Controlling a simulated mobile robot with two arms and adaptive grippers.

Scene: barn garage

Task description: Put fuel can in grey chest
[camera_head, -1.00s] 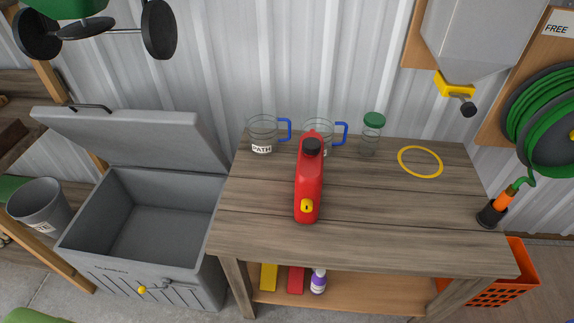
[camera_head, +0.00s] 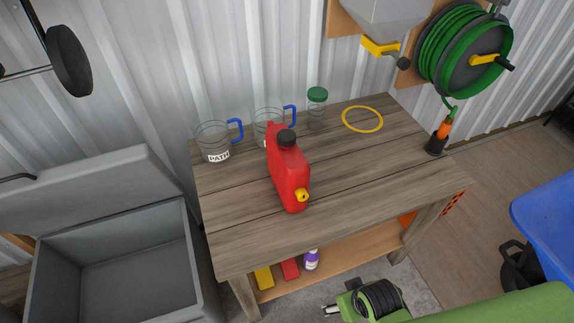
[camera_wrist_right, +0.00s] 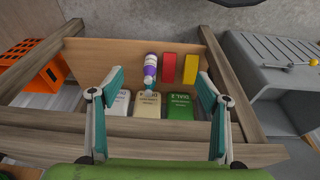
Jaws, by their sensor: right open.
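The red fuel can (camera_head: 288,180) with a black cap and a yellow spout cap stands upright on the wooden workbench (camera_head: 240,220) in the head view. The grey chest (camera_head: 192,262) is at the lower left with its lid (camera_head: 100,190) raised; its visible interior looks empty. Part of the chest also shows at the right of the right wrist view (camera_wrist_right: 285,85). My right gripper (camera_wrist_right: 160,76) is open, with nothing between its fingers, in front of the bench's lower shelf. The fuel can does not show in the wrist view. My left gripper is not in view.
Two clear measuring jugs (camera_head: 213,145) (camera_head: 265,122) and a green-lidded jar (camera_head: 317,110) stand behind the can. A yellow ring (camera_head: 362,119) lies farther right. A purple-labelled bottle (camera_wrist_right: 150,70) and boxes sit on the lower shelf. A blue container (camera_head: 550,220) is at right.

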